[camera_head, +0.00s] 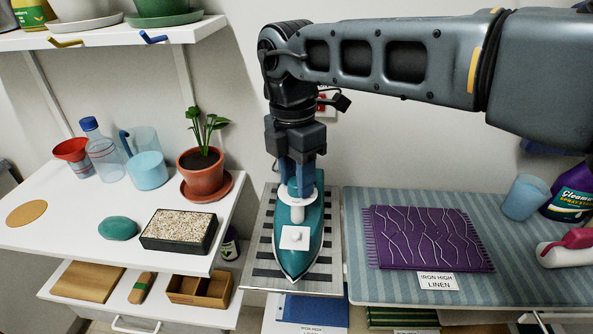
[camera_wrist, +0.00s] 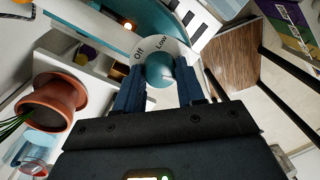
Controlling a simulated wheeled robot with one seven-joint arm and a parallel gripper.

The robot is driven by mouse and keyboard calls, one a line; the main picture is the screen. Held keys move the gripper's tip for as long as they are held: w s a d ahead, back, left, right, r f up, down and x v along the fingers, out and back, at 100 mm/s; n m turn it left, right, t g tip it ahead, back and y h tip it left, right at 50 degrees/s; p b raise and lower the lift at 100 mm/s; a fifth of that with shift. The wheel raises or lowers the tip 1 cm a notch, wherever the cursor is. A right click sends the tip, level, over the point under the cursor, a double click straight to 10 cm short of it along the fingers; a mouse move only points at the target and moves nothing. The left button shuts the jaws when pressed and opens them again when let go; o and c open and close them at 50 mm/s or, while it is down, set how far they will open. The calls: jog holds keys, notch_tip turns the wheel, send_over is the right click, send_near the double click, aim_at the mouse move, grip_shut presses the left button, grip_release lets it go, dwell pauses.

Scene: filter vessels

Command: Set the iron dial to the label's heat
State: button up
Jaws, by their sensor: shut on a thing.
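The teal iron (camera_head: 305,247) stands on a striped rest, its tip toward the viewer, and shows at the top of the wrist view (camera_wrist: 105,28). Its teal dial knob (camera_wrist: 160,69) sits on a white disc (camera_wrist: 178,46) where "Off" and "Low" are readable; other marks are hidden. I cannot tell for sure where the knob points. My gripper (camera_head: 301,190) reaches down onto the dial, shut on the knob, a finger on each side in the wrist view (camera_wrist: 158,88). The label (camera_head: 437,282) below the purple cloth (camera_head: 425,238) reads "IRON HIGH LINEN".
The blue striped board (camera_head: 365,290) lies right of the iron, with a light blue cup (camera_head: 525,197) and a purple spray bottle (camera_head: 572,193) at its far end. A white shelf at left holds a potted plant (camera_head: 202,172) and a pebble tray (camera_head: 180,230).

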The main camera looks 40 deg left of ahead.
jog(key=shift+w+r+m+p, duration=0.1)
jog(key=shift+m+p, duration=0.5)
jog(key=shift+m, duration=1.2)
jog(key=o, duration=1)
jog(key=shift+o, duration=0.2)
jog(key=r, duration=0.2)
jog(key=r+b, duration=0.1)
jog(key=r, duration=0.4)
jog(key=shift+w+a+r+b, duration=0.1)
jog(key=shift+a+r+b, duration=0.15)
jog(key=shift+r+b, duration=0.1)
